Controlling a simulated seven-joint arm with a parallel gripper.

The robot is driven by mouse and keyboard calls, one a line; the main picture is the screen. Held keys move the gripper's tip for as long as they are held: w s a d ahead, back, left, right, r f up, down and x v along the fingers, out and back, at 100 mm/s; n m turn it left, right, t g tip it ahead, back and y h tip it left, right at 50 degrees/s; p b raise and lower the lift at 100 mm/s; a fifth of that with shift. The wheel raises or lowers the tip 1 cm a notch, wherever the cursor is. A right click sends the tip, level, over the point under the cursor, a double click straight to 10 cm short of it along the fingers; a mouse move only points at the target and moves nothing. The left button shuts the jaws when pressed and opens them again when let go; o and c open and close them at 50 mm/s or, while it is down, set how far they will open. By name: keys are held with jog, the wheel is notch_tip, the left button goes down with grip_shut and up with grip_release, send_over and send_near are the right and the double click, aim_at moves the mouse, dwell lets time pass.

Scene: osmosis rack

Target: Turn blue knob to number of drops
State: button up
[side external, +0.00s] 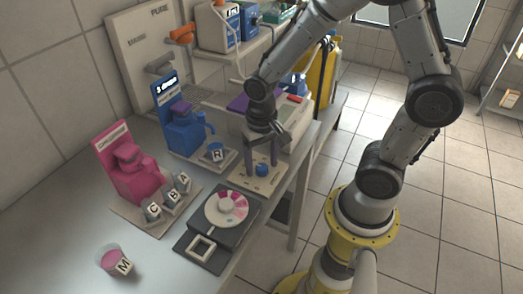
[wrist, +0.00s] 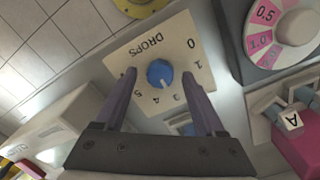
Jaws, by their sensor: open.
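The blue knob (side external: 262,170) sits on a pale dial plate (side external: 247,178) near the table's right edge. In the wrist view the blue knob (wrist: 159,71) is at the centre of the plate (wrist: 138,52), which reads DROPS with numbers around it. A small white mark on the knob points towards the 3 and 4 side. My gripper (side external: 262,158) is above the plate, pointing down. In the wrist view my gripper (wrist: 160,77) is open, with one purple finger on each side of the knob and gaps visible. The right finger seems to hide a number between 1 and 3.
A blue stand (side external: 183,132) with a label whose text is too small to read for certain stands behind, left of the plate. A pink stand (side external: 138,180) with lettered cups (side external: 168,200), a dark device with a pink-and-white dial (side external: 231,206) and a cup marked M (side external: 109,257) are nearby.

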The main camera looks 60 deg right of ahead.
aim_at(262, 166)
notch_tip(262, 166, up, 14)
jog(key=shift+f, duration=0.15)
dwell(0.4)
jog(key=s+r+n+t, duration=0.4)
jog(key=s+n+t, duration=0.1)
jog(key=s, duration=0.5)
jog(key=shift+n+t, duration=0.3)
jog(key=shift+n, duration=0.6)
